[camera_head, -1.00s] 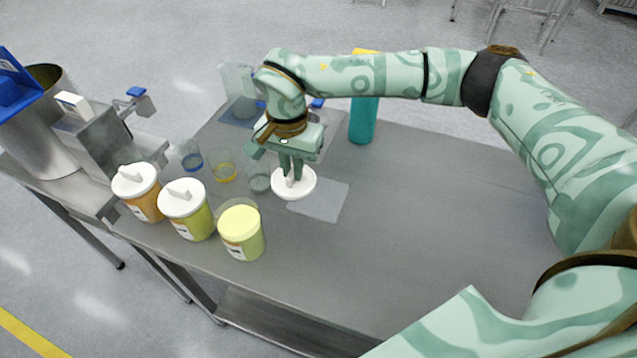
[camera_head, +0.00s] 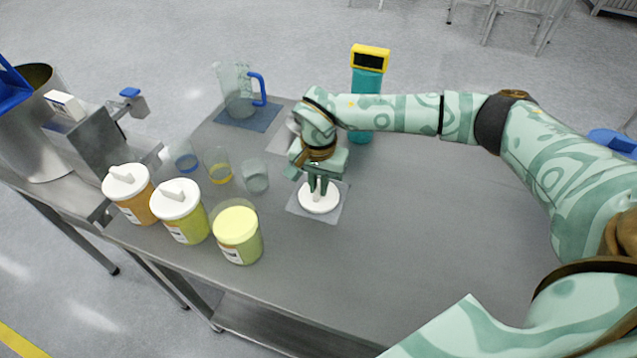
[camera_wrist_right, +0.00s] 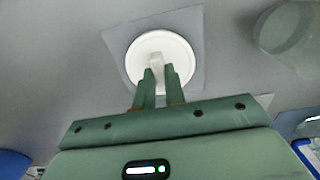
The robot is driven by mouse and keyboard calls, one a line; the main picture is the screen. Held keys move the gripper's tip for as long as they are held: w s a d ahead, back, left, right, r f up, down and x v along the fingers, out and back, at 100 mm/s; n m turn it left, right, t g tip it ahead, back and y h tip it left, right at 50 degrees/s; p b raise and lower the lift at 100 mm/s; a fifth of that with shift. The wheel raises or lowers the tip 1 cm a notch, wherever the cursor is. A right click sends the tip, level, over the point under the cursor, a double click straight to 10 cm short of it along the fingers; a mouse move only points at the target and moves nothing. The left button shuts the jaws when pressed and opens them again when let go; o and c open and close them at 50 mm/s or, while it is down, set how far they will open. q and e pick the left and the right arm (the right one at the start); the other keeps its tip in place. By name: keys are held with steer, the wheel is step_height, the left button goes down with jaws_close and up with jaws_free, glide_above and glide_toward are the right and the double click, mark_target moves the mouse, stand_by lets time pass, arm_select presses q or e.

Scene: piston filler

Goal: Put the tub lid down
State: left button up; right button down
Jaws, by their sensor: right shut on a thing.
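The tub lid (camera_head: 319,200) is a white disc with an upright grip. In the head view it is over the light grey mat (camera_head: 297,208) on the table. My right gripper (camera_head: 318,188) is shut on the lid's grip from above. The right wrist view shows the lid (camera_wrist_right: 161,50) flat over the mat (camera_wrist_right: 119,38), with the fingers of my right gripper (camera_wrist_right: 160,80) at its grip. I cannot tell whether the lid touches the mat. My left gripper is not in view.
An open yellow tub (camera_head: 240,246) and two lidded tubs (camera_head: 187,227) (camera_head: 136,208) stand left on the table (camera_head: 420,240). Several clear cups (camera_head: 254,178), a jug (camera_head: 237,95) and a teal device with a yellow top (camera_head: 367,82) stand farther back. The table's right side is clear.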

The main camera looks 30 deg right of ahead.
steer(key=c, duration=1.5)
jaws_free()
steer(key=shift+f, duration=0.1)
step_height(320, 180, up, 12)
steer(key=p, duration=0.2)
steer(key=shift+p, duration=0.4)
